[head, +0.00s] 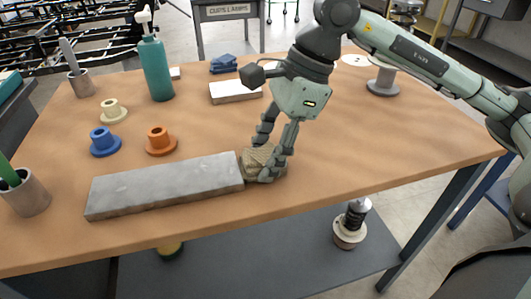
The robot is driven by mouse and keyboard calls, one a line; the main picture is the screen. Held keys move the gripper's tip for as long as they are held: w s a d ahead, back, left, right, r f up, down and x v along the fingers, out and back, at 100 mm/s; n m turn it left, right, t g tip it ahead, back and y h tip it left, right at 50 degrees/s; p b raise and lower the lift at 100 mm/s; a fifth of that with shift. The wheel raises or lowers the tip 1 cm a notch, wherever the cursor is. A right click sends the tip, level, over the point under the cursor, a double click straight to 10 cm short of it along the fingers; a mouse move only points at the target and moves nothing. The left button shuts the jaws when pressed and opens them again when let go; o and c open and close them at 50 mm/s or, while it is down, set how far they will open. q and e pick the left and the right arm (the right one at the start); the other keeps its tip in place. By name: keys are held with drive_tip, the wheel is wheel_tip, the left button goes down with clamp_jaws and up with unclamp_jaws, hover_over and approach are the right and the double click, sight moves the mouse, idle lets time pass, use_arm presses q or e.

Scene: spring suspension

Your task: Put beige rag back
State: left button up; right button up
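The beige rag (255,160) is a small crumpled bundle on the wooden table in the head view, at the right end of a long grey block (165,185). My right gripper (264,164) points down over it, with one finger on its far side and one on its near side. The fingers appear closed on the rag, low at the table top, and partly hide it. Whether the rag touches the grey block is hard to tell. My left gripper is not in view.
On the table (380,140) are blue (105,143), orange (160,142) and cream (113,112) flanged bushings, a teal bottle (156,68), a white block (235,92), a blue cloth (223,64) and a grey spool (382,80).

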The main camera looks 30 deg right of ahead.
drive_tip(key=shift+o, duration=1.3)
drive_tip(key=shift+f, duration=0.25)
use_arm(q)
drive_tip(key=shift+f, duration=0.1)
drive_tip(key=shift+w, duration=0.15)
use_arm(e)
drive_tip(key=shift+r, duration=0.1)
drive_tip(key=shift+r, duration=0.15)
drive_tip(key=shift+p+v, duration=0.45)
drive_tip(key=shift+v, duration=0.35)
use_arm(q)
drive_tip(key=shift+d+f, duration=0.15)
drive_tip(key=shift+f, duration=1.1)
use_arm(e)
drive_tip(key=w+v, duration=0.1)
drive_tip(key=v, duration=0.9)
drive_tip(key=shift+s+r, duration=0.4)
drive_tip(key=shift+s, duration=0.05)
drive_tip(key=shift+d, duration=0.1)
